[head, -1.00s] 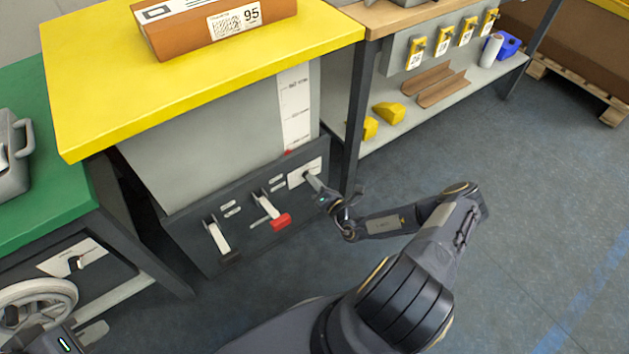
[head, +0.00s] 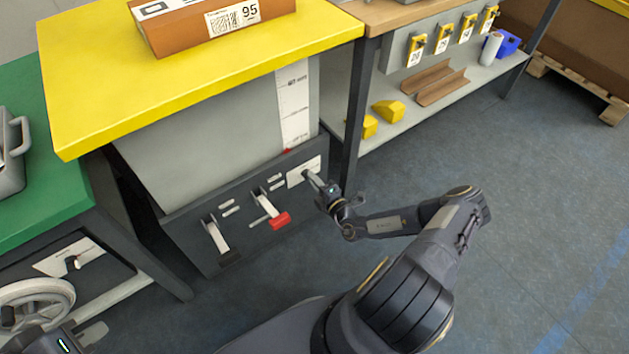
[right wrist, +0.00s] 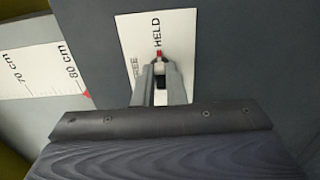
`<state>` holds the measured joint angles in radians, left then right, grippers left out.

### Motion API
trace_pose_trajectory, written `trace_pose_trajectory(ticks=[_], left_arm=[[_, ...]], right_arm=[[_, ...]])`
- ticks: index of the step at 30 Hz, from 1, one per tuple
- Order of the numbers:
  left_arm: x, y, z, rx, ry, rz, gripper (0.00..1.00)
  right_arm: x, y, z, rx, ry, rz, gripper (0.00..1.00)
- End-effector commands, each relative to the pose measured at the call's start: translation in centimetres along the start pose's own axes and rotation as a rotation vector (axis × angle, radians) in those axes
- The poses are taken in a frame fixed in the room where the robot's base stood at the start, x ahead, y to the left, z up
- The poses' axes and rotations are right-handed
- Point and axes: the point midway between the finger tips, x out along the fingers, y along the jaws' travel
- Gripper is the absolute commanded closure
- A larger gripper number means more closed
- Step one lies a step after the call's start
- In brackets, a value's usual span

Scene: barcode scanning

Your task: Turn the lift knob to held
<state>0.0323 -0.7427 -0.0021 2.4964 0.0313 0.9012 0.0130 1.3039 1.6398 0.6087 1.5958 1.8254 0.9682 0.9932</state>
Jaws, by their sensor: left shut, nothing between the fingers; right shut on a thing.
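The lift knob (right wrist: 160,67) sits on a white label plate (right wrist: 181,33) marked "HELD", with another word partly hidden at its left. The knob's red mark points up close to the "HELD" line. My right gripper (right wrist: 160,84) is shut on the knob, and its fingers hide most of it. In the head view the plate (head: 297,177) is at the right end of the lift's dark front panel, with my right gripper (head: 313,180) at it. My left gripper (head: 64,346) is at the bottom left edge, shut and empty, mostly out of frame.
The yellow lift top (head: 200,75) carries a brown box (head: 215,32). A height scale (head: 293,105) is above. A table leg (head: 357,115) stands close right.

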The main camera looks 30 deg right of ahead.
Motion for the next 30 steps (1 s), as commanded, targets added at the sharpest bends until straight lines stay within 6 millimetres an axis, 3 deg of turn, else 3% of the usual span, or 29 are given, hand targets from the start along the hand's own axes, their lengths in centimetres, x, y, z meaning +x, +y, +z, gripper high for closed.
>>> trace_pose_trajectory(ticks=[14,15,19,30], left_arm=[[0.03,-0.01,0.01,0.000,0.000,0.000,1.00],[0.02,-0.01,0.01,0.000,0.000,0.000,1.00],[0.02,-0.01,0.01,0.000,0.000,0.000,1.00],[-0.23,0.10,-0.11,0.000,0.000,0.000,1.00]], right_arm=[[-0.07,-0.13,-0.11,0.015,0.002,-0.003,1.00],[-0.07,-0.13,-0.11,0.015,0.002,-0.003,0.84],[-0.05,-0.09,-0.08,0.013,0.001,-0.002,0.67],[-0.74,0.04,0.05,0.012,-0.001,-0.002,0.67]])
